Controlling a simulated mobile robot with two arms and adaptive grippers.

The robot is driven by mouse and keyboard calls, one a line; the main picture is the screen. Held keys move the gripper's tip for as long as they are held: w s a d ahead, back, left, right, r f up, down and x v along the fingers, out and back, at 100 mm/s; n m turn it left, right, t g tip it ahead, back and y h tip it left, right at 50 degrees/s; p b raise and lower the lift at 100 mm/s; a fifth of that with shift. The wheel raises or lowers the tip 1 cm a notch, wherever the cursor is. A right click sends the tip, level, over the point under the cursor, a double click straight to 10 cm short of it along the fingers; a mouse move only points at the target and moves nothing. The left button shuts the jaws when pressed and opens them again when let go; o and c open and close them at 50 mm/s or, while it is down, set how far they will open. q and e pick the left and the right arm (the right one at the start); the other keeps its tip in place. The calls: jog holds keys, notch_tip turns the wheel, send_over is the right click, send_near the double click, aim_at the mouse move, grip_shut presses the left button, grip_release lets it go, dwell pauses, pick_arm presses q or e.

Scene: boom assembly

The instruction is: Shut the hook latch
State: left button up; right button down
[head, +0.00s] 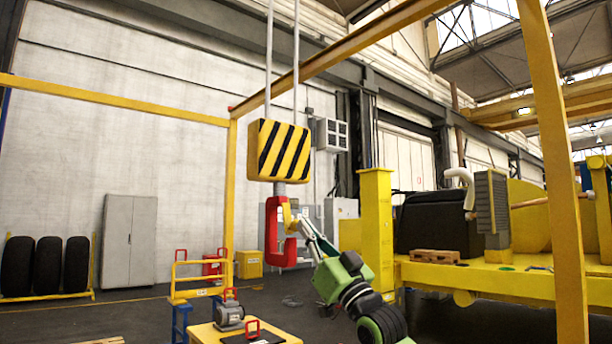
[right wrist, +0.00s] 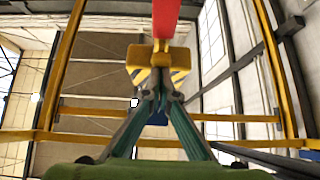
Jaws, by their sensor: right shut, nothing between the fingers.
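The red crane hook (head: 271,232) hangs under a yellow block with black stripes (head: 279,151). Its open side faces right. The yellow hook latch (head: 288,214) hangs at that open side, near the hook's upper arm. Whether its lower end meets the hook tip I cannot tell. My right gripper (head: 303,222) is shut and empty, its fingertips close to the latch; contact is unclear. In the right wrist view, the shut fingertips (right wrist: 160,94) point at the yellow latch (right wrist: 160,55), with the red hook (right wrist: 165,18) above. My left gripper is not in view.
Yellow gantry posts and beams (head: 230,195) frame the area. A yellow table (head: 205,335) with a grey motor (head: 229,315) stands below the hook. A yellow machine (head: 480,280) stands on the right. The air left of the hook is clear.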

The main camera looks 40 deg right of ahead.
jog(key=shift+w+f, duration=0.2)
jog(key=shift+f, duration=0.25)
jog(key=shift+f, duration=0.1)
jog(key=v, duration=1.1)
jog(key=shift+s, duration=0.65)
jog(key=shift+w, duration=0.1)
